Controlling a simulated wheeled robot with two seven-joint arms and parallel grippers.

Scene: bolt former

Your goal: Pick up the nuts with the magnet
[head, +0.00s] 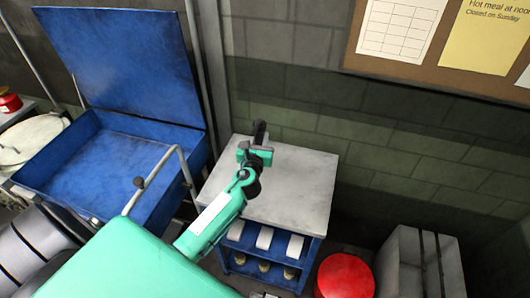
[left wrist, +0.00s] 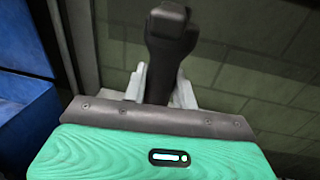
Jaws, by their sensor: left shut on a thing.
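My left gripper (head: 258,146) is over the grey top of the workbench (head: 300,185) in the head view. It is shut on a dark, upright tool (head: 260,130), which I take to be the magnet. In the left wrist view the dark tool (left wrist: 170,50) rises between the pale fingers (left wrist: 160,90), with a wider head at its upper end. Its lower part is hidden behind the gripper body. I cannot make out any nuts in either view. My right gripper does not show clearly.
A blue open-lidded bin (head: 110,165) stands left of the bench. Several pale items sit on the blue shelf (head: 262,258) below the benchtop. A red round stool (head: 345,278) and a grey box (head: 415,265) stand to the right. A brick wall is behind. The benchtop looks clear.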

